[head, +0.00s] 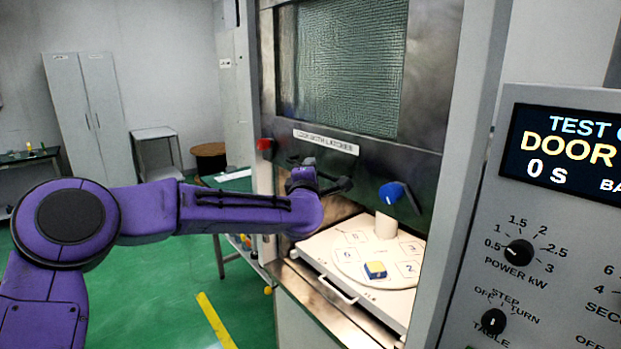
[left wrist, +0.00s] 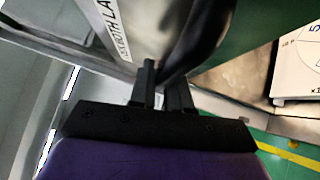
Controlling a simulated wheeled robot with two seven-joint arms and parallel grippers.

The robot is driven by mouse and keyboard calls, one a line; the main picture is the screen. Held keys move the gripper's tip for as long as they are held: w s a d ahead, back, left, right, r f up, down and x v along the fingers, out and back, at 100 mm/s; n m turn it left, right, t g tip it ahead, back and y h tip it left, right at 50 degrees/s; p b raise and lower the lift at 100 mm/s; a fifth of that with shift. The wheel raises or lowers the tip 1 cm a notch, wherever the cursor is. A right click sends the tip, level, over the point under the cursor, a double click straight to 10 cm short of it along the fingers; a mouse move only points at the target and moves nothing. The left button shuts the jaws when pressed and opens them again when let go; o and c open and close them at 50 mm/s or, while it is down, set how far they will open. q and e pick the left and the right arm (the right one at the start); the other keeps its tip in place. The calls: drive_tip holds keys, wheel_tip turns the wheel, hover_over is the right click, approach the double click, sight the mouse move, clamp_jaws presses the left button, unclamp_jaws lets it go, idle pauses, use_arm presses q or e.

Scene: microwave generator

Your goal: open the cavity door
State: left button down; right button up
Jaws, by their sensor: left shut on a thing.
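The cavity door (head: 348,70) has a mesh window in a metal frame and a label strip reading about both latches. Its lower edge stands above the cavity opening, and a white tray with a round turntable (head: 350,259) shows below it. A dark handle (head: 336,186) runs along the lower part of the door. My left gripper (head: 303,176) is shut on the handle; its fingers show in the left wrist view (left wrist: 162,90), where the grip itself is partly hidden. A red latch knob (head: 264,144) is at the left and a blue latch knob (head: 391,193) at the right. My right gripper is out of view.
On the turntable are a yellow-and-blue block (head: 375,269) and a pale cylinder (head: 385,226). A control panel (head: 555,230) at the right displays "DOOR" and "0 s". A green-topped table (head: 232,178) stands behind my left arm. Green floor is open at lower left.

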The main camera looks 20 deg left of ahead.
use_arm(q)
drive_tip(key=shift+r, duration=0.15)
drive_tip(key=c, duration=1.2)
unclamp_jaws()
drive_tip(key=shift+s+d, duration=0.1)
drive_tip(key=shift+s, duration=0.15)
drive_tip(key=b+v, duration=0.4)
drive_tip(key=v, duration=0.6)
drive_tip(key=shift+b, duration=0.4)
